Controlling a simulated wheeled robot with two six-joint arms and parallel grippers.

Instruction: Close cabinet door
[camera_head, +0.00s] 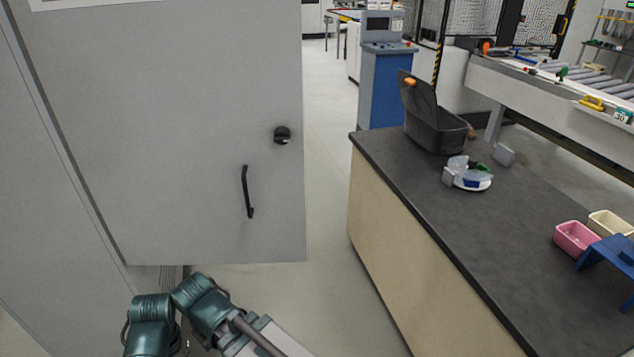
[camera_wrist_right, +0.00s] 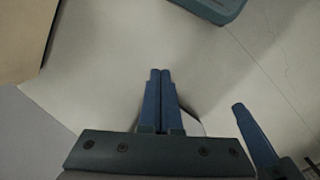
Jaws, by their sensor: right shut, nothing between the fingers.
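The grey cabinet door (camera_head: 170,130) fills the left of the head view and stands out open from the grey cabinet panel (camera_head: 50,230) at its left. It has a black bar handle (camera_head: 247,192) and a black round lock (camera_head: 282,135) near its free right edge. Floor shows below and to the right of it. One of my arms, with teal joints, is below the door's lower edge; no fingertips show there. In the right wrist view my right gripper (camera_wrist_right: 160,75) is shut and empty above a pale floor, touching nothing visible. The inside of the cabinet is hidden.
A dark-topped workbench (camera_head: 460,230) stands on the right, with an open black toolbox (camera_head: 435,128), a pink bin (camera_head: 577,238) and a blue stand (camera_head: 608,255). A floor aisle (camera_head: 325,180) runs between door and bench. A blue console (camera_head: 385,85) stands beyond.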

